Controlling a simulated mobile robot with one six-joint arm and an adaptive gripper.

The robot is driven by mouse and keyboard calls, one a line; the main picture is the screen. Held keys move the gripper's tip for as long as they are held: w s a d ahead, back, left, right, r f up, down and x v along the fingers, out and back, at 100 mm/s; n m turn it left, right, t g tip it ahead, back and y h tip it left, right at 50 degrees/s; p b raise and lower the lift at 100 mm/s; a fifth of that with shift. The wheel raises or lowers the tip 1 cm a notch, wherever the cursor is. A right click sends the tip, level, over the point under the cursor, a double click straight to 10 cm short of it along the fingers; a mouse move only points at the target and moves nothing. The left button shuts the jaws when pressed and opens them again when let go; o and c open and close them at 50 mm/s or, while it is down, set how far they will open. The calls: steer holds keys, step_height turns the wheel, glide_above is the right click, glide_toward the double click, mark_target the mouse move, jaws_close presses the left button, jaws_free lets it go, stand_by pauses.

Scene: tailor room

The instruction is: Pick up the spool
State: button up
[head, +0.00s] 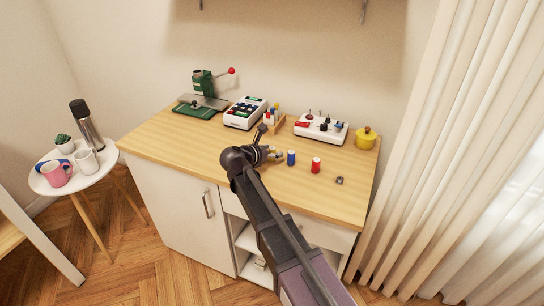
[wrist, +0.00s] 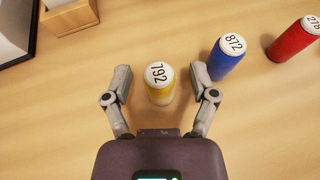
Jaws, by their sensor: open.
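Three spools show in the wrist view. A yellow spool with a white top marked 792 (wrist: 160,84) stands upright on the wooden counter. My gripper (wrist: 163,74) is open, with one finger on each side of the yellow spool and a gap visible on both sides. A blue spool marked 872 (wrist: 227,58) stands just right of the right finger. A red spool marked 278 (wrist: 294,40) stands farther right. In the head view, the blue spool (head: 291,157) and red spool (head: 315,165) stand right of my gripper (head: 276,154), which mostly hides the yellow one.
A wooden rack with spools (head: 273,121), a calculator-like device (head: 245,113), a white device with knobs (head: 321,128), a yellow pot (head: 366,138) and a green press (head: 203,94) stand along the counter's back. A small metal item (head: 340,180) lies right. The counter's front left (head: 185,148) is clear.

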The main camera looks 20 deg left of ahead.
stand_by(0.5)
steer(key=c, duration=0.9)
